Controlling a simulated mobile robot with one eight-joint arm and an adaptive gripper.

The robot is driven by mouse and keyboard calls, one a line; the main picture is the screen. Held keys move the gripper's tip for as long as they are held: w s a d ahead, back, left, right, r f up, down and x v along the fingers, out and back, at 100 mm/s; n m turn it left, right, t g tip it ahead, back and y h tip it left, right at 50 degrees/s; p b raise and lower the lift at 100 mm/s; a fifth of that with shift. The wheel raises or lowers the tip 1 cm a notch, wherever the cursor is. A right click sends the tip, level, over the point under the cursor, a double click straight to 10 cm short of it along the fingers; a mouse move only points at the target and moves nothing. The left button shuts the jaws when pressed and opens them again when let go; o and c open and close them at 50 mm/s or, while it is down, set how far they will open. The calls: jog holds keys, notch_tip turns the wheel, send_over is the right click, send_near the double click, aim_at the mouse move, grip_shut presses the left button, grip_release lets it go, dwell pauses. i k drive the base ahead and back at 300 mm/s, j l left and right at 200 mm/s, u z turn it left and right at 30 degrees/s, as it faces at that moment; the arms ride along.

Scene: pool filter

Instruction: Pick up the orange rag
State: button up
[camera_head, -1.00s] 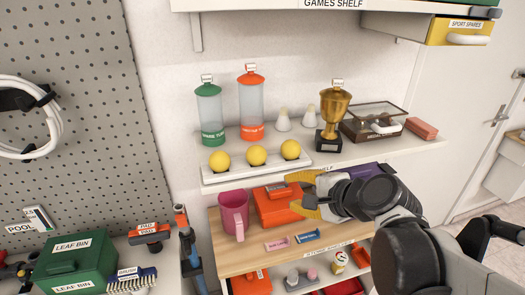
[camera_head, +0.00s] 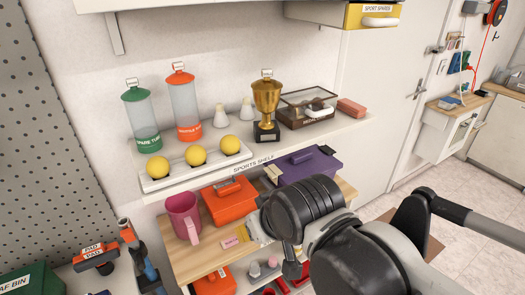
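No cloth can be clearly made out as an orange rag. A folded-looking, flat salmon-orange block (camera_head: 351,107) lies at the right end of the upper sports shelf; I cannot tell whether it is cloth. My gripper (camera_head: 259,202) is over the lower wooden shelf, in front of the orange and purple boxes, below and left of that block. Its pale fingers show in part and look apart, with nothing seen between them. My dark wrist hides much of the gripper and part of the shelf behind it.
The sports shelf (camera_head: 210,178) carries tubes, yellow balls, a gold trophy (camera_head: 266,98) and a glass-lidded case (camera_head: 306,108) beside the salmon block. Below stand a pink mug (camera_head: 183,215), an orange box (camera_head: 230,203) and a purple box (camera_head: 308,167). Open floor lies at right.

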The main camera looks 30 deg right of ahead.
aim_at(356, 110)
jog(key=z, duration=1.35)
